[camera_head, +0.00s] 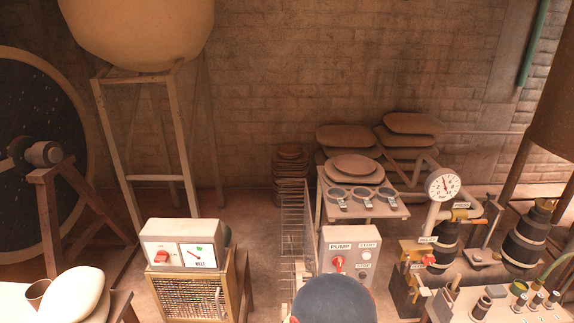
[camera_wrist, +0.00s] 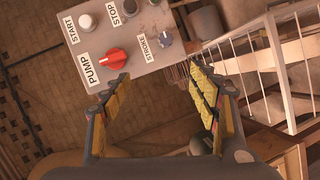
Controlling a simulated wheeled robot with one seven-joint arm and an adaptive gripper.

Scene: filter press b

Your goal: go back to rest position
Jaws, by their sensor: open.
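My gripper (camera_wrist: 162,88) is open and empty in the wrist view, its two yellow-padded fingers spread apart. The pump control box (camera_wrist: 125,38) lies beyond the fingertips, with a gap I cannot judge. Its red PUMP knob (camera_wrist: 113,59) shows near the left finger. START, STOP and STROKE controls are on the same face. In the head view the pump box (camera_head: 350,247) stands low in the middle, its lower part hidden by a dark rounded shape. My gripper's fingers cannot be made out in that view.
A white wire rack (camera_wrist: 262,58) stands right of the box in the wrist view. In the head view, a belt control box (camera_head: 187,246) is at left, a small table (camera_head: 393,211) with round cups behind, and a gauge (camera_head: 443,184) with valves at right.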

